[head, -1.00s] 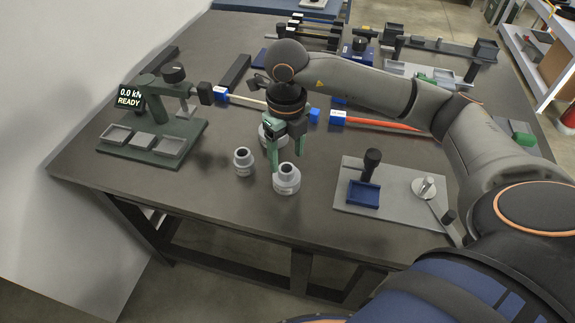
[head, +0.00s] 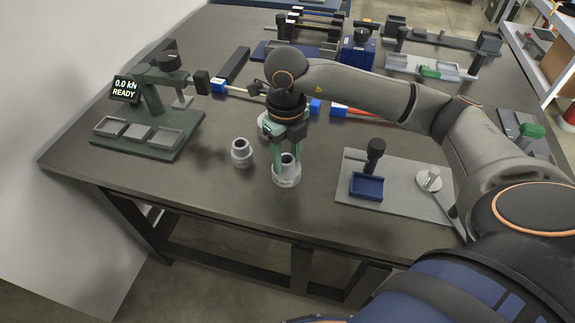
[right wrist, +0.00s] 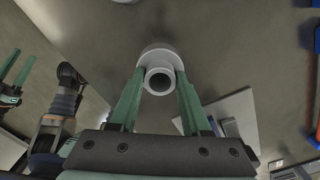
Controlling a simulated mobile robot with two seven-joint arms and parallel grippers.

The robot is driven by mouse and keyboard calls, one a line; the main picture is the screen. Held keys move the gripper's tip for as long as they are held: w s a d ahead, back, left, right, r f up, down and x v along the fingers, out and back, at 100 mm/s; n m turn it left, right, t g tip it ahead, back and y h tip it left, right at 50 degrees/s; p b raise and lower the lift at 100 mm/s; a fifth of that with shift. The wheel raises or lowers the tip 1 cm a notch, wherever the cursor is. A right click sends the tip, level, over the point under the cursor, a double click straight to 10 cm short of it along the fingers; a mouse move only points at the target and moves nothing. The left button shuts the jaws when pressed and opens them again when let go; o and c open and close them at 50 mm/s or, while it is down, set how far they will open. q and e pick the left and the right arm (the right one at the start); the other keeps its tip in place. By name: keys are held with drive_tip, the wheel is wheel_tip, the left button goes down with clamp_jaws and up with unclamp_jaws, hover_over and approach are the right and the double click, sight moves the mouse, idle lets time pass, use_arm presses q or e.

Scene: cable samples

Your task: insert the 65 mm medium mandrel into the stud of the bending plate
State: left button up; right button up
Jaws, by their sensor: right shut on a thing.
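My right gripper (head: 287,168) is shut on a grey stepped round mandrel (head: 286,180) with a hole in its top. The mandrel is upright at the table's front part; the right wrist view shows it (right wrist: 159,72) between the green fingers. A smaller grey mandrel (head: 241,153) stands to its left. Another (head: 264,124) stands behind, partly hidden by the gripper. I cannot read their sizes. The grey bending plate (head: 395,202) lies to the right, with a round disc and upright stud (head: 431,175) and a lever. My left gripper (right wrist: 16,70) shows at the right wrist view's left edge, fingers apart.
The bending plate also carries a blue tray (head: 366,186) and a black-knobbed post (head: 375,152). A green press stand (head: 150,130) with grey trays is at the left. Cable samples and fixtures fill the back. Bare tabletop lies between mandrel and plate.

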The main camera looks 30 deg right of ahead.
clamp_jaws()
wheel_tip(320, 180, up, 6)
drive_tip(key=p, duration=0.4)
drive_tip(key=shift+f, duration=0.25)
